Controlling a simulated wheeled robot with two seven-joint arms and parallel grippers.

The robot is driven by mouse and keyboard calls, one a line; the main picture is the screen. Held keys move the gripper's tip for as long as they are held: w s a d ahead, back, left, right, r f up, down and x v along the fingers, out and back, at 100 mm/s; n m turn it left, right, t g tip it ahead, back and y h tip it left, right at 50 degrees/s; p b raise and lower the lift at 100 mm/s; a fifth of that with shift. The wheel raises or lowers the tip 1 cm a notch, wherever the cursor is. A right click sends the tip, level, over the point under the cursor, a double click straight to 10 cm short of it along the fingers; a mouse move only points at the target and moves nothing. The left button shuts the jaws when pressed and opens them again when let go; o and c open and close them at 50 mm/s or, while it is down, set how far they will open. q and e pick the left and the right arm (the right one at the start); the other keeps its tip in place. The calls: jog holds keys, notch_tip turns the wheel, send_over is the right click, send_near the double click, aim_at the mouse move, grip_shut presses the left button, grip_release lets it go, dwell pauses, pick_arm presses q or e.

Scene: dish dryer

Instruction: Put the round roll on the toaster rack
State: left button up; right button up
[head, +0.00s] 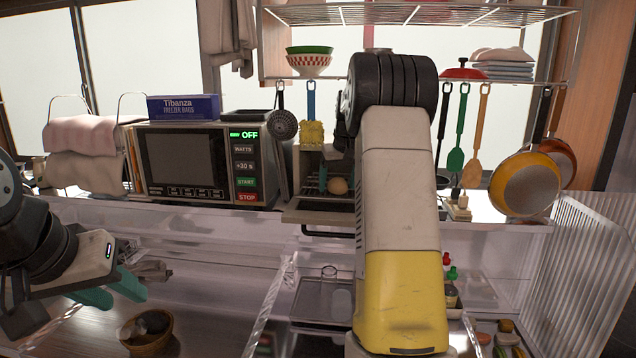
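The round roll (338,186) is a small tan ball in the mouth of the toaster (308,160), right of the microwave. The toaster's door is folded down, with its dark handle (327,233) at the front. My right arm reaches up the middle of the view and covers the toaster's right side. A teal finger of my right gripper (323,179) seems to show just left of the roll; the rest is hidden, so its grip cannot be told. My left gripper (112,291) is low at the left, its teal fingers apart and empty.
The microwave (205,163) stands left of the toaster, with a freezer-bag box (184,107) on top. Utensils hang from the shelf (420,14) above. Pans (525,185) hang at the right. A wooden bowl (146,332) sits below my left gripper.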

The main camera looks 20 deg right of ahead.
jog(key=shift+r, duration=0.1)
jog(key=v, duration=1.2)
jog(key=s+a+y, duration=0.2)
jog(key=s+a, duration=0.8)
jog(key=s, duration=0.5)
jog(key=s+a+f, duration=0.3)
jog(key=s, duration=0.3)
jog(key=s+a+f+t, duration=0.1)
jog(key=s+a+f, duration=0.2)
jog(key=s, duration=0.3)
jog(key=s+a+f+n, duration=0.1)
jog(key=s+a+f, duration=0.2)
jog(key=s+f, duration=0.1)
jog(key=shift+s+f+t+y, duration=0.15)
jog(key=shift+s+t+y, duration=0.15)
jog(key=shift+s, duration=0.6)
